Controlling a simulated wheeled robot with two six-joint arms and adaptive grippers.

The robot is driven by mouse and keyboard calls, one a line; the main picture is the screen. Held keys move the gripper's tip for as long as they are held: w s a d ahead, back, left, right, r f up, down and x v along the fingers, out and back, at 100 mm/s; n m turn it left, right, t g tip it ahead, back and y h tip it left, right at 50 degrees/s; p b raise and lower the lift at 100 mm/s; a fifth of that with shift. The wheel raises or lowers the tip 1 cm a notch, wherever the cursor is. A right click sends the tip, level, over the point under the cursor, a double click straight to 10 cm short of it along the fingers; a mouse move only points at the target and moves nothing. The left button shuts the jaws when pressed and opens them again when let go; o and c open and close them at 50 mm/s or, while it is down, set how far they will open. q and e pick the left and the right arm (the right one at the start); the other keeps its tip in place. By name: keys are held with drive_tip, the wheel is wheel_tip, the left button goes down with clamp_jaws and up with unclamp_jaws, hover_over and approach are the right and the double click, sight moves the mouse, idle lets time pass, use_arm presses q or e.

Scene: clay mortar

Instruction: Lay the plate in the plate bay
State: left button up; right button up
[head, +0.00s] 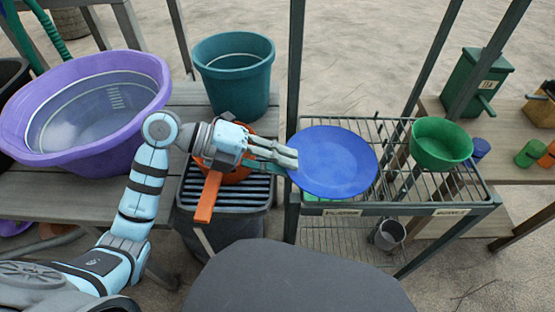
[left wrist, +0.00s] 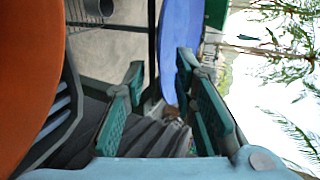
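The blue plate (head: 338,160) is face up over the left part of the wire rack (head: 480,204), above a label (head: 343,212) too small to read. Whether it rests fully on the rack is unclear. My left gripper (head: 292,158) is at the plate's left rim. In the left wrist view its two fingers (left wrist: 160,85) stand apart with a clear gap. The plate's edge (left wrist: 178,40) reaches between them, close to the right finger; contact cannot be told. My right gripper is not in view.
A green bowl (head: 441,143) sits on the rack's right part. A purple tub (head: 140,140) and a teal bucket (head: 235,75) stand left. Rack posts rise near the plate.

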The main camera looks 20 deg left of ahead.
use_arm(q)
drive_tip(key=shift+r, duration=0.2)
drive_tip(key=p+v, duration=0.1)
drive_tip(key=v, duration=1)
drive_tip(key=shift+s+a, duration=0.1)
drive_tip(key=shift+a, duration=0.05)
drive_tip(key=shift+a+r, duration=0.2)
drive_tip(key=shift+a, duration=0.15)
drive_tip(key=shift+o, duration=0.4)
